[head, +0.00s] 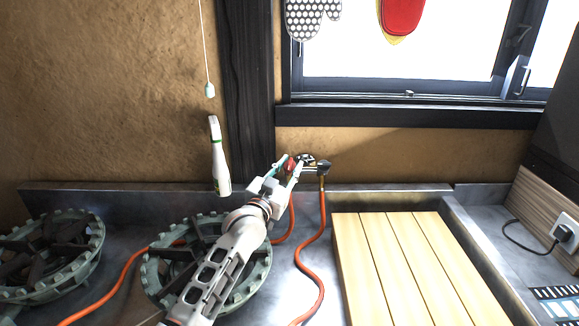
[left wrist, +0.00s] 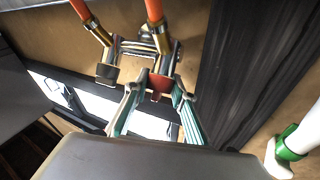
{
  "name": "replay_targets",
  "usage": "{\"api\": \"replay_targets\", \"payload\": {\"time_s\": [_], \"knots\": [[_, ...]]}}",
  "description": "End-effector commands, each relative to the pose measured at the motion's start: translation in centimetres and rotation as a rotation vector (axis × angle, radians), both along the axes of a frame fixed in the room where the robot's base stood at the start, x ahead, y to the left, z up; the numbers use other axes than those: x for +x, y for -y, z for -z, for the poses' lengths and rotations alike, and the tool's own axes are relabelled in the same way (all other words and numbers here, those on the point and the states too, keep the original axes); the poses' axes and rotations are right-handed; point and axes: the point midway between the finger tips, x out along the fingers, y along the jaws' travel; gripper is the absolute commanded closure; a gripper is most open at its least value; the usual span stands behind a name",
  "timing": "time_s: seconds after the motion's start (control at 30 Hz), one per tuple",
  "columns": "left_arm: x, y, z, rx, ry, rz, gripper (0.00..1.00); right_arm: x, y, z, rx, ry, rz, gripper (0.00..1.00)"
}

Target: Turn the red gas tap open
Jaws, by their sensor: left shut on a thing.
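The red gas tap (head: 290,166) sits on a small metal valve fitting (head: 308,169) low on the clay wall, just above the counter's back edge. My left gripper (head: 286,168) reaches up to it from the lower left and is shut on its red handle. In the left wrist view the red handle (left wrist: 160,84) shows between the two fingertips of my left gripper (left wrist: 160,92). The fingers partly hide the handle, so its exact angle is hard to tell. My right gripper is out of view.
A second, dark tap (head: 323,168) is close on the right, with an orange hose (head: 323,230) hanging below it. Green-grey burner rings (head: 262,285) and a slatted wooden board (head: 400,260) are on the counter. A white bottle-like object (head: 219,160) is at left.

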Motion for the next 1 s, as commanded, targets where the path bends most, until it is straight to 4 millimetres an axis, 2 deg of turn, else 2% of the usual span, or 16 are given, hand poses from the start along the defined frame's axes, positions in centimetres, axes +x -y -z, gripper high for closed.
{"api": "replay_targets", "payload": {"time_s": [0.03,0.1,0.57,0.77,1.0], "knots": [[0.0,0.0,-0.5,-0.003,0.008,0.0,0.73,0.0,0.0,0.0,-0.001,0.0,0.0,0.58],[0.0,0.0,-0.5,-0.003,0.007,0.0,0.58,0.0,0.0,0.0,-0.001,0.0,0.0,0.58],[-0.5,-0.3,0.0,0.0,0.002,0.0,0.58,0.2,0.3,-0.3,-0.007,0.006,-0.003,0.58],[-2.9,-1.3,0.5,-0.001,0.001,0.0,0.58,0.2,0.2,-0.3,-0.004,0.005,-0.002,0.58],[-6.8,-3.1,1.0,-0.001,0.002,0.0,0.58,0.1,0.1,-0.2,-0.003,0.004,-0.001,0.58]]}}
